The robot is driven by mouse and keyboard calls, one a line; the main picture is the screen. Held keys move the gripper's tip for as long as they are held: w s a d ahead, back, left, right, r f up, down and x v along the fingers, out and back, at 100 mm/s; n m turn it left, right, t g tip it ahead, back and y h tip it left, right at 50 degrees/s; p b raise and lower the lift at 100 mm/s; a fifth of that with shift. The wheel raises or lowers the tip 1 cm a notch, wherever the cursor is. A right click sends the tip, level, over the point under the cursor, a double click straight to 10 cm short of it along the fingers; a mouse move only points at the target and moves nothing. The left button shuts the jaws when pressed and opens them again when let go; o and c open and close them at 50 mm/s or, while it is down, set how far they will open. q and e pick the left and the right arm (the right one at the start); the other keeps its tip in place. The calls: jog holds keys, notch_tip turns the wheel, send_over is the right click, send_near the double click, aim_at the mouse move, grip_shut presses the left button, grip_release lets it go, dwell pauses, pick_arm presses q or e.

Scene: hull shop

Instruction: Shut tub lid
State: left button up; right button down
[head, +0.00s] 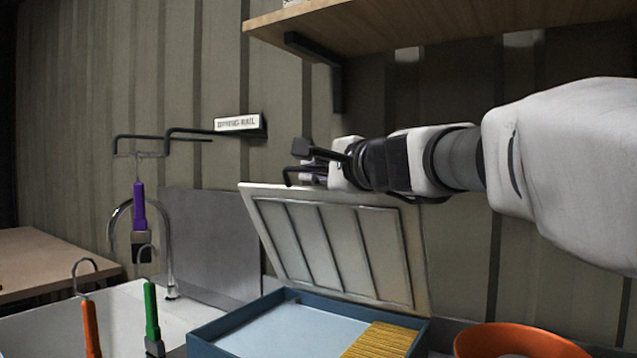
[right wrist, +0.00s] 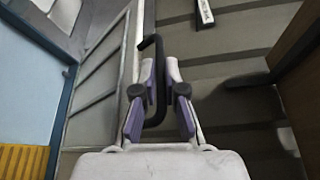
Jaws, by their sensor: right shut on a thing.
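The blue tub (head: 225,333) stands at the bottom centre of the head view, with its front cut off. Its pale, ribbed lid (head: 330,246) stands open at the back, steeply raised and leaning. It also shows in the right wrist view (right wrist: 97,88). A black bar handle (right wrist: 150,42) is on the lid's free edge. My right gripper (head: 305,168) is at the lid's top edge; in the right wrist view its purple-padded fingers (right wrist: 160,66) are shut around the handle. My left gripper is out of view.
A yellow ribbed piece (head: 378,340) is at the tub's right side. An orange bowl (head: 515,342) stands to the right. A wooden shelf (head: 430,28) overhangs my right arm. Brushes hang at left, purple (head: 139,205), green (head: 151,310) and orange (head: 91,325), near a tap (head: 168,255).

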jog(key=shift+s+a+f, duration=0.1)
jog(key=shift+f, duration=0.1)
jog(key=c, duration=1.5)
grip_release()
jog(key=shift+w+a, duration=0.15)
jog(key=shift+w, duration=0.05)
notch_tip(320, 180, up, 10)
jog(key=shift+w+f, duration=0.1)
jog(key=shift+f, duration=0.05)
